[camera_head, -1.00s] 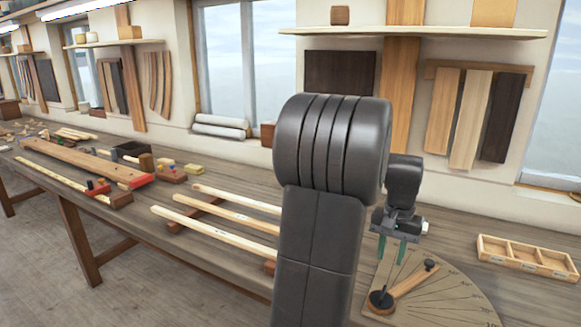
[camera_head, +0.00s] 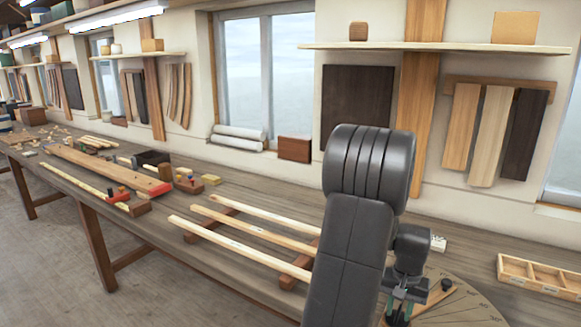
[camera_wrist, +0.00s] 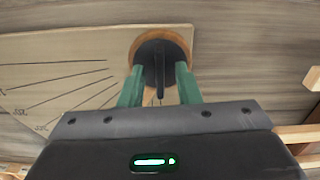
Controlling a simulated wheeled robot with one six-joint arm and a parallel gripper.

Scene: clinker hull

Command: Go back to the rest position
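My gripper (camera_head: 400,308) is low over the fan-shaped marked board (camera_head: 462,308) at the front right of the bench. A dark round pivot with a wooden rim (camera_wrist: 158,50) shows beyond and between the fingertips. Whether they touch it I cannot tell. In the head view my arm hides the pivot. The far end of the wooden pointer, with its dark knob (camera_head: 447,285), shows right of my gripper. My arm is bent, with its elbow high.
An open compartment box (camera_head: 540,274) lies on the bench at the right. Pale strips (camera_head: 236,240) rest across brown blocks left of my arm. A plank (camera_head: 105,168) and small tools lie farther left. A shelf (camera_head: 435,48) is on the wall behind.

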